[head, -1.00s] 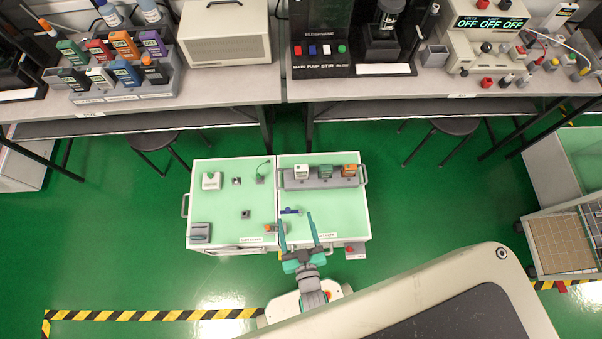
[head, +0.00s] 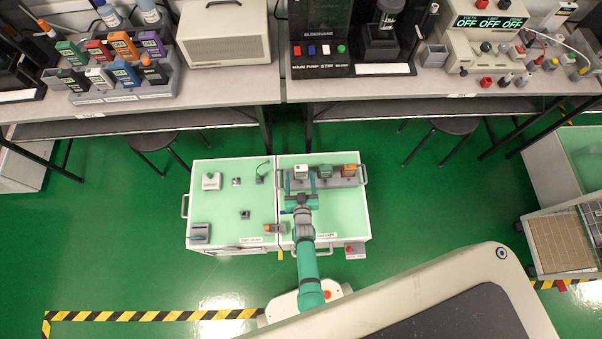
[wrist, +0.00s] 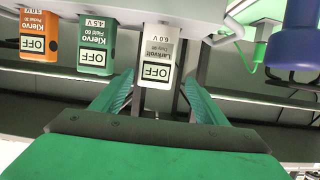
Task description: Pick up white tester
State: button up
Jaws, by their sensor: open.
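The white tester (head: 301,172) stands in a grey rack at the back of the right-hand cart top, at the left end of its row. In the wrist view the white tester (wrist: 157,55) reads OFF and lies ahead, between the lines of the two fingers. My gripper (head: 300,184) is open just in front of it, fingers pointing at the rack. The wrist view shows my gripper (wrist: 159,84) with the fingers spread wider than the tester and nothing held. I cannot tell whether the tips reach beside the tester.
A green tester (head: 325,171) and an orange tester (head: 349,170) stand right of the white one in the same rack (head: 346,183). A green probe (wrist: 258,50) and a blue object (wrist: 295,40) show right in the wrist view. Another pale device (head: 211,181) sits on the left cart top.

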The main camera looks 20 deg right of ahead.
aim_at(299, 172)
jog(key=shift+x, duration=1.7)
jog(key=w, duration=0.1)
jog(key=w+d, duration=0.1)
jog(key=w, duration=0.1)
jog(key=shift+w+d+f, duration=0.15)
jog(key=shift+d+f, duration=0.1)
jog(key=shift+d, duration=0.1)
jog(key=shift+w+d+f, duration=0.2)
jog(key=shift+w+f, duration=0.1)
jog(key=shift+w, duration=0.35)
jog(key=c, duration=1.3)
